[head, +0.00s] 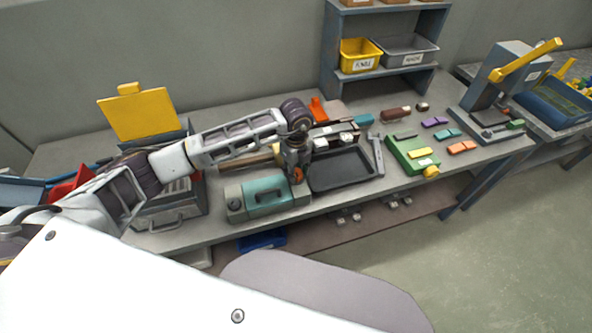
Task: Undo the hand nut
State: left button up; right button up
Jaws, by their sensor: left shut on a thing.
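My left gripper (296,168) points down over the right end of a grey and teal fixture (248,203) at the front of the bench. It is shut on a small orange-red part at its fingertips, which looks like the hand nut (298,176). The fingers hide most of this part, so I cannot tell how far it sits on the fixture. The teal plate (268,191) lies on the fixture, left of the gripper. My right gripper is not in view.
A dark tray (342,183) lies just right of the gripper. A green block with a yellow knob (431,172) and several small coloured pieces lie further right. A grey press with a yellow lever (525,60) stands at the bench's right end. A yellow-lidded box (140,114) stands left.

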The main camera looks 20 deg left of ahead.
aim_at(296, 172)
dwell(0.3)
pick_arm(q)
jog(key=o, duration=1)
jog(key=shift+r, duration=6)
